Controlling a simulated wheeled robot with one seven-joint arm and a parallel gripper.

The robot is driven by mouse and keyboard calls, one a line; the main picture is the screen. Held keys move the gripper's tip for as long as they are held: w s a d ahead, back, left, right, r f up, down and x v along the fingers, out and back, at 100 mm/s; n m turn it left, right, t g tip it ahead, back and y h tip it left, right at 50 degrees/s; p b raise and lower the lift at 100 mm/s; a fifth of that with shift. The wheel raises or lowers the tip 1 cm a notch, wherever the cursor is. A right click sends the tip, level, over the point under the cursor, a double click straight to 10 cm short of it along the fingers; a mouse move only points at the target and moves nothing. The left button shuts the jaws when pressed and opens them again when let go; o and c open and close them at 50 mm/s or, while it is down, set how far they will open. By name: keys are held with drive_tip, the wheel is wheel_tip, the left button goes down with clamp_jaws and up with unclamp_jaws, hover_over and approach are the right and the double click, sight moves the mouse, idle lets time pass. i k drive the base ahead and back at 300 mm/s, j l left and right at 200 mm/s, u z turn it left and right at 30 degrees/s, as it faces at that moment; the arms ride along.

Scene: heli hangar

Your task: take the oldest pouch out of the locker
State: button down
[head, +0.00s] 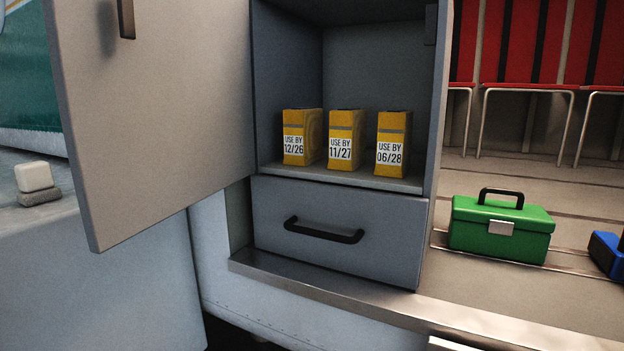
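The grey locker (438,120) stands open, with its door (155,110) swung out to the left. Three yellow pouches stand upright in a row on its shelf, apart from each other. The left pouch (294,123) is labelled "USE BY 12/26", the earliest date of the three. The middle pouch (341,125) reads "USE BY 11/27". The right pouch (390,127) reads "USE BY 06/28". My gripper is not in view.
A shut drawer (335,262) with a black handle (323,231) is below the shelf. A green toolbox (500,229) and part of a blue object (607,254) are on the floor at right, before red seats (525,42). The open door blocks the left side.

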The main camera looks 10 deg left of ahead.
sight(302, 127)
drive_tip(key=i+j+u, duration=0.1)
drive_tip(key=j, duration=0.3)
drive_tip(key=i+j, duration=0.15)
drive_tip(key=j, duration=0.25)
drive_tip(key=i+j+u, duration=0.15)
drive_tip(key=j, duration=0.2)
drive_tip(key=i+j+u, duration=0.1)
drive_tip(key=j, duration=0.3)
drive_tip(key=z, duration=0.5)
